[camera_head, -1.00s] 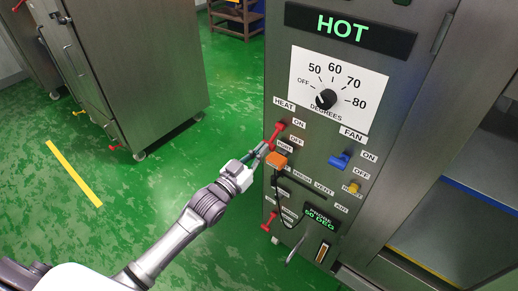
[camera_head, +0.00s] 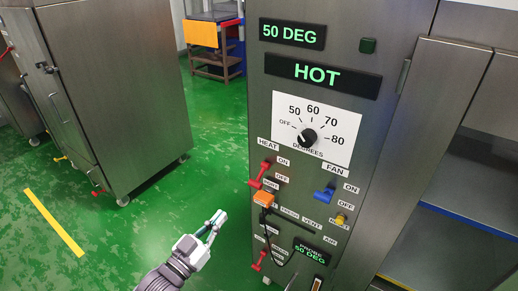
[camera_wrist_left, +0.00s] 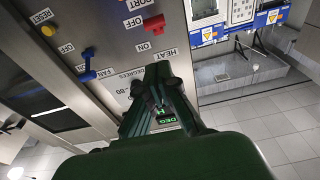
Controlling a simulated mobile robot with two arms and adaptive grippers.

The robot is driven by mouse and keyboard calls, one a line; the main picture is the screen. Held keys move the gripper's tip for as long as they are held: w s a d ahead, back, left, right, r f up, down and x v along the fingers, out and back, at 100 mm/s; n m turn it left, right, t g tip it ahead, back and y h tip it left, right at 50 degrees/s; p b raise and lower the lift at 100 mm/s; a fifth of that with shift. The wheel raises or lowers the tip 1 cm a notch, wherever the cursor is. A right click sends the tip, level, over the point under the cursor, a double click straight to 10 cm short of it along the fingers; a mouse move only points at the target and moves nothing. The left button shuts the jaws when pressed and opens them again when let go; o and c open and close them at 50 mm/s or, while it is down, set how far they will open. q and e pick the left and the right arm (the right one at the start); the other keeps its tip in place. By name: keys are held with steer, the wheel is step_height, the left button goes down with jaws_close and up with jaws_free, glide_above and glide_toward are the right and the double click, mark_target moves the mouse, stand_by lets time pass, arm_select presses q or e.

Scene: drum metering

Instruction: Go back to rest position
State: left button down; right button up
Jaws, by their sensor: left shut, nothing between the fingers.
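My left gripper (camera_head: 217,221) is shut and empty, in the open air to the left of the control panel (camera_head: 360,190). It is apart from the panel's switches. In the left wrist view its dark fingers (camera_wrist_left: 155,88) are close together in front of the panel, which appears upside down. The red HEAT switch (camera_head: 263,174) sits by its ON and OFF labels and also shows in the wrist view (camera_wrist_left: 154,25). The black dial knob (camera_head: 307,136) is below the HOT display (camera_head: 322,76). My right gripper is not in view.
The blue FAN switch (camera_head: 325,194), orange switch (camera_head: 264,199) and yellow button (camera_head: 340,219) are on the panel. The top display (camera_head: 292,33) reads 50 DEG. A steel cabinet (camera_head: 120,90) stands at the left. Green floor (camera_head: 205,175) lies clear between it and the panel.

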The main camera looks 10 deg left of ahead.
arm_select(q)
steer(key=s+a+f+n+g+y+p, duration=0.1)
steer(key=s+a+f+g+y, duration=0.15)
steer(key=f, duration=0.75)
steer(key=s+a+f+g+y+p, duration=0.1)
steer(key=s+f+g, duration=0.2)
steer(key=f, duration=0.6)
steer(key=s+a+f+n+g+y+p, duration=0.1)
steer(key=s+a+f+g+y, duration=0.15)
steer(key=f, duration=0.75)
steer(key=s+d+f+g, duration=0.1)
steer(key=s+f+g, duration=0.2)
steer(key=s+f, duration=0.3)
steer(key=s+d+f+g+p, duration=0.1)
steer(key=s+f+g, duration=0.2)
steer(key=s, duration=1.3)
steer(key=s+d+f+g+p, duration=0.1)
steer(key=s+f+g, duration=0.2)
steer(key=s+f, duration=0.6)
steer(key=shift+s+d+f+g+y, duration=0.3)
steer(key=shift+s+f+y, duration=0.1)
steer(key=shift+s, duration=0.8)
steer(key=shift+w+a, duration=0.1)
steer(key=shift+w, duration=0.05)
